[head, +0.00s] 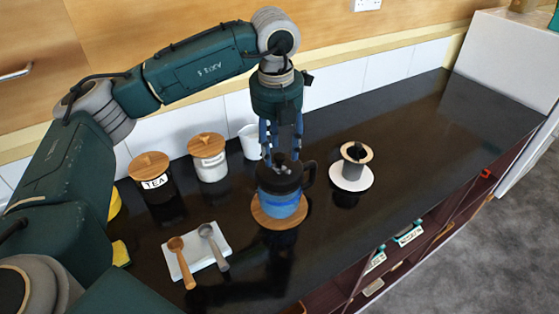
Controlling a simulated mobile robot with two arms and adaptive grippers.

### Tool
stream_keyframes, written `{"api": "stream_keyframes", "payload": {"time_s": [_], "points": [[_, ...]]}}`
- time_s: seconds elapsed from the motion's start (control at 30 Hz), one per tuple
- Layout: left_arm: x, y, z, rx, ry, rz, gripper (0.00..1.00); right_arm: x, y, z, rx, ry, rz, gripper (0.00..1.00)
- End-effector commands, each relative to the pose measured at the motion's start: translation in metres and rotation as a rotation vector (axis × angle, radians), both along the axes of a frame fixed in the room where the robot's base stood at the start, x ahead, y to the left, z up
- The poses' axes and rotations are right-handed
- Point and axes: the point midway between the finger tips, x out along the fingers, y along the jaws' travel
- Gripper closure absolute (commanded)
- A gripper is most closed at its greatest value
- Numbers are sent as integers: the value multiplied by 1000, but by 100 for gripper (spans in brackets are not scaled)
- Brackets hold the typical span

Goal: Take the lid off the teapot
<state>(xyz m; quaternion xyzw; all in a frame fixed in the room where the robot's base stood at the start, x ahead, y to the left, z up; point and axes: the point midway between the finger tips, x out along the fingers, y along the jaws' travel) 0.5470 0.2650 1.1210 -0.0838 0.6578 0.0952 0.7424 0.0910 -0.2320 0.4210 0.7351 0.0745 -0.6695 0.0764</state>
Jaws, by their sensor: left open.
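The teapot (279,204) is blue with a dark handle on its right side. It stands upright on a round wooden coaster (279,221) on the black counter. Its dark lid (281,175) sits on top, with a small knob in the middle. My left gripper (282,157) points straight down from above, with its fingertips around or just beside the lid's knob. It is open; I cannot tell whether a finger touches the knob. My right gripper is not in view.
Behind and left stand a TEA jar (157,182), a white jar (209,163) and a white cup (250,141). A white tray (206,262) with two spoons lies front left. A pour-over stand (353,165) is to the right. The counter's far right is clear.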

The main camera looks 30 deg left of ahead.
Motion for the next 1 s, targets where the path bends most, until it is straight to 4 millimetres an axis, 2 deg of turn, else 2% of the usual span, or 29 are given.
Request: {"api": "stream_keyframes", "payload": {"time_s": [0.13,0.37,0.5,0.57,0.6,1.0], "points": [[1,0,-12,0,1,0,55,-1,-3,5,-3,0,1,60],[1,0,-14,-1,0,0,57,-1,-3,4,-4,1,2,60],[1,0,-14,-1,0,0,85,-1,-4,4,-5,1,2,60],[2,0,-13,-1,0,0,97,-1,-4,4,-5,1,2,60],[2,0,-13,-1,-1,0,100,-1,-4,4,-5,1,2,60],[2,0,-12,-1,-1,0,100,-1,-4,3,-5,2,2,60]]}}
